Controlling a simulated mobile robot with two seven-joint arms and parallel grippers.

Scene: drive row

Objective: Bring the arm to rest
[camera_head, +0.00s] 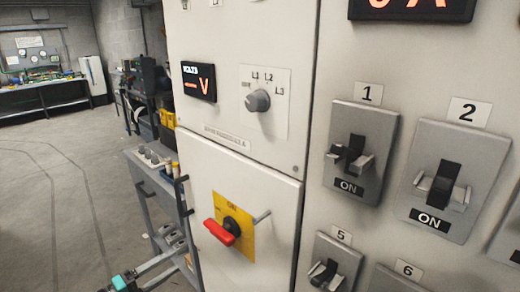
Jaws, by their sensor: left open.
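My left gripper (122,283) shows only in part at the bottom edge, left of the cabinet, as a teal piece beside grey bars. It is open, and I see nothing held in it. It is apart from the cabinet's front and low in the picture. The rest of the left arm is out of the picture. My right gripper is not in view.
The cabinet (190,140) fills the right side. It carries a red rotary handle (220,232) on a yellow plate, a selector knob (258,101) and several numbered switches, including switch 1 (361,150) and switch 2 (453,183). A grey cart (150,180) stands beside it. Open floor (50,210) lies left.

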